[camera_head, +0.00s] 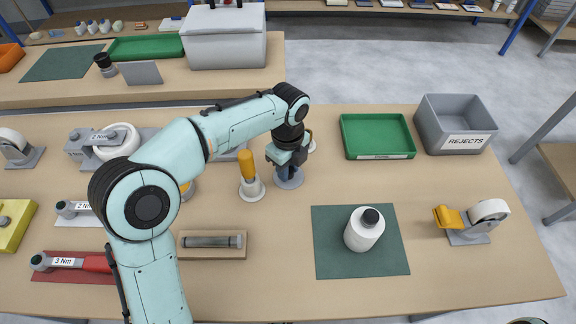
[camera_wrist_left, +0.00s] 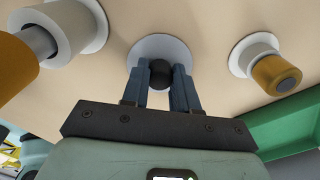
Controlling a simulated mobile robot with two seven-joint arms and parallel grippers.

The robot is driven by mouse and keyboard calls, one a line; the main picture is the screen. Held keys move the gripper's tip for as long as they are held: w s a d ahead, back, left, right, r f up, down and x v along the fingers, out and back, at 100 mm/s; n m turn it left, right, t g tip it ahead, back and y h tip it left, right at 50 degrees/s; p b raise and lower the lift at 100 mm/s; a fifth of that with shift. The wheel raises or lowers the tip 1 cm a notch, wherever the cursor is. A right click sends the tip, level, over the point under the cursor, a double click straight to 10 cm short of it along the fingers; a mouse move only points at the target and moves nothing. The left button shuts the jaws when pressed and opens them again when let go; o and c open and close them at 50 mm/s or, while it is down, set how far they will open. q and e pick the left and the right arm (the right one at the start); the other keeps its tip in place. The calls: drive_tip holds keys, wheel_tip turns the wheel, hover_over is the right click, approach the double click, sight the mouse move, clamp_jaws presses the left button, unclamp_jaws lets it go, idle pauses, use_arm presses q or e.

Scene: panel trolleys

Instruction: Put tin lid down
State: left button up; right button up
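The tin lid appears to be the round grey disc (camera_head: 289,181) with a dark round knob, below my left gripper in the head view. In the left wrist view the grey disc (camera_wrist_left: 160,48) shows beyond the fingertips, and the dark knob (camera_wrist_left: 160,73) is between them. My left gripper (camera_head: 290,160) points down, and its fingers (camera_wrist_left: 160,85) are shut against both sides of the knob. The lid looks level and at or very near the table top; I cannot tell whether it touches. My right gripper is not in view.
A white holder with an orange handle (camera_head: 247,170) stands just left of the lid.

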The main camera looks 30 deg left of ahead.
use_arm(q)
drive_tip(key=o, duration=0.4)
drive_tip(key=shift+c, duration=0.2)
wheel_tip(320, 180, up, 12)
drive_tip(key=p, duration=0.4)
drive_tip(key=shift+r, duration=0.2)
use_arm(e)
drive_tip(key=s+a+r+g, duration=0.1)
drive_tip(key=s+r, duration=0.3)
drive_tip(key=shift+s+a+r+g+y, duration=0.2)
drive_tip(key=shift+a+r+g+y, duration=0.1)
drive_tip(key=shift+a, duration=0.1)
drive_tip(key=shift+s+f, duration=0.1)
